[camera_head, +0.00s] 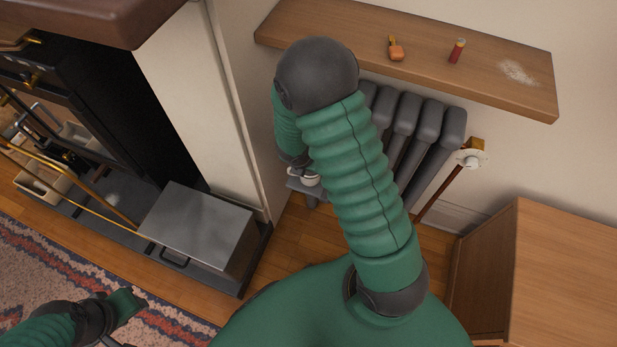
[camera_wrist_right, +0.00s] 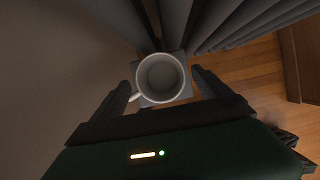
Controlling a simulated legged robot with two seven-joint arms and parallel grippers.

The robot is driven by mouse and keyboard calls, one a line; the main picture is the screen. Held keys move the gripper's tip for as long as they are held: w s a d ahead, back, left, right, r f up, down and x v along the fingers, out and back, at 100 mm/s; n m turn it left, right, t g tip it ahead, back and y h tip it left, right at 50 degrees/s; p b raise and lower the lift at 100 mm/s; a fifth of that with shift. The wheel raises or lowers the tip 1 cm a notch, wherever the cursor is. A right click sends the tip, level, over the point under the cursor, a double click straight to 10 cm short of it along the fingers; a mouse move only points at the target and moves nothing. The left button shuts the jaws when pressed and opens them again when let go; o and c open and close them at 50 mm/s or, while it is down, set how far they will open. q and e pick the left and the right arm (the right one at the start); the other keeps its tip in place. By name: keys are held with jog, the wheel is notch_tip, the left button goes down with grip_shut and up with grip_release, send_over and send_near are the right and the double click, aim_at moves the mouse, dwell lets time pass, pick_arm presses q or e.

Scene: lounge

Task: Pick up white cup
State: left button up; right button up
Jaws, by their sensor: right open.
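The white cup (camera_wrist_right: 160,75) shows from above in the right wrist view, its opening facing the camera and its handle toward the lower left. It stands on a small grey ledge (camera_wrist_right: 178,97) by the radiator. My right gripper (camera_wrist_right: 163,92) is open, with one dark finger on each side of the cup; whether they touch it I cannot tell. In the head view the cup (camera_head: 311,180) is partly hidden by my right arm, which also hides the right gripper. My left arm's end (camera_head: 122,306) is low at the left; its fingers are not clear.
The grey radiator (camera_head: 440,125) stands close to the cup, under a wooden shelf (camera_head: 330,25) bearing an orange item (camera_head: 396,51) and a red cylinder (camera_head: 457,50). A metal box (camera_head: 197,220) is left of the cup. A wooden cabinet (camera_head: 560,270) is at right.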

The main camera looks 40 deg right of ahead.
jog(key=x, duration=0.3)
jog(key=shift+a+b, duration=0.15)
jog(key=shift+b, duration=0.15)
jog(key=shift+r, duration=0.2)
jog(key=c, duration=1.7)
